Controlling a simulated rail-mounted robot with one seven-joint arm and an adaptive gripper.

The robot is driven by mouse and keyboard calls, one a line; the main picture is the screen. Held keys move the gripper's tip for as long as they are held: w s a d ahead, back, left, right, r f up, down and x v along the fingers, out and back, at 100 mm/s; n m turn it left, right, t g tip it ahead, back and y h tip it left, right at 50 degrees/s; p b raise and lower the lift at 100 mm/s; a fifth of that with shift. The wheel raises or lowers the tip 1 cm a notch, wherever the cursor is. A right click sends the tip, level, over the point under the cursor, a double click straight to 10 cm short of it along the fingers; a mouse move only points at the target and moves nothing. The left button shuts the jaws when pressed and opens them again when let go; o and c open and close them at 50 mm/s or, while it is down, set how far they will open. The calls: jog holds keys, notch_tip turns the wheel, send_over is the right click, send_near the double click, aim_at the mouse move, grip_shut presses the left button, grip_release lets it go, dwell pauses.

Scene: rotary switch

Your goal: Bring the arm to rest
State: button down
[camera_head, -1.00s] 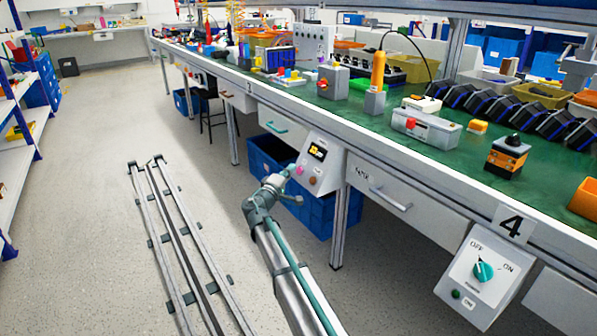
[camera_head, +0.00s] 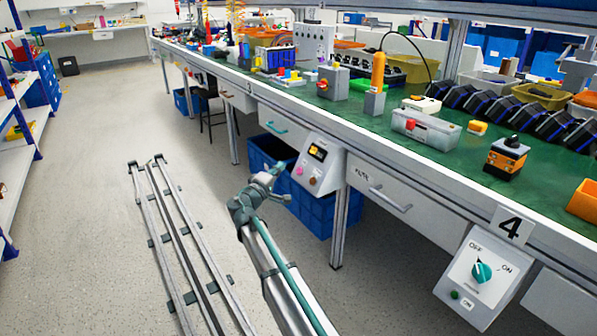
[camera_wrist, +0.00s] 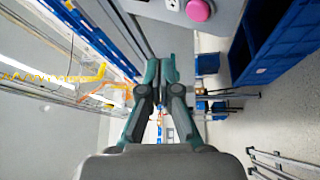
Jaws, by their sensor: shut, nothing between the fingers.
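My gripper (camera_head: 276,170) is shut and empty. In the head view it is in the aisle, just left of and in front of the small control box (camera_head: 325,158) under the bench edge. The wrist view shows its teal fingers (camera_wrist: 160,68) together with nothing between them. The rotary switch panel (camera_head: 462,285) hangs at the lower right under the sign 4. Its teal knob (camera_head: 481,271) sits between the OFF and ON labels; the exact pointer direction is too small to tell. My gripper is well apart from this panel.
The control box carries a display and buttons; its pink button (camera_wrist: 199,10) shows at the top of the wrist view. Blue crates (camera_head: 268,152) stand under the long green-topped bench (camera_head: 455,165). A floor rail (camera_head: 180,245) lies left of my arm. The aisle floor (camera_head: 95,150) is clear.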

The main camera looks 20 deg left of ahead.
dwell(0.6)
jog(key=s+d+f+m+g+h+p, duration=0.15)
jog(key=s+d+f+g+p, duration=0.3)
jog(key=s+d+f, duration=0.45)
jog(key=s+d+f+m+g+p, duration=0.3)
jog(key=s+d+f+g+p, duration=0.15)
jog(key=d+f, duration=0.7)
jog(key=s+d+f+m+g+h+p, duration=0.15)
jog(key=s+d+f+g+p, duration=0.25)
jog(key=s+d+f+g, duration=0.45)
jog(key=s+d+r+m+g+y+p, duration=0.1)
jog(key=s+d+m+g+y+p, duration=0.15)
jog(key=s+d+p, duration=0.8)
jog(key=s+d+r+m+g+y+p, duration=0.1)
jog(key=s+d+m+g+y+p, duration=0.2)
jog(key=s+d, duration=0.85)
jog(key=s+d+r+m+g+p, duration=0.1)
jog(key=s+r+p, duration=0.3)
jog(key=s+p, duration=0.2)
jog(key=s+d+r+m+g+p, duration=0.1)
jog(key=s+r+p, duration=0.3)
jog(key=s, duration=0.7)
jog(key=shift+s+m+g+p, duration=0.2)
jog(key=shift+m+g+p, duration=0.3)
jog(key=shift+p, duration=0.45)
jog(key=shift+y, duration=0.25)
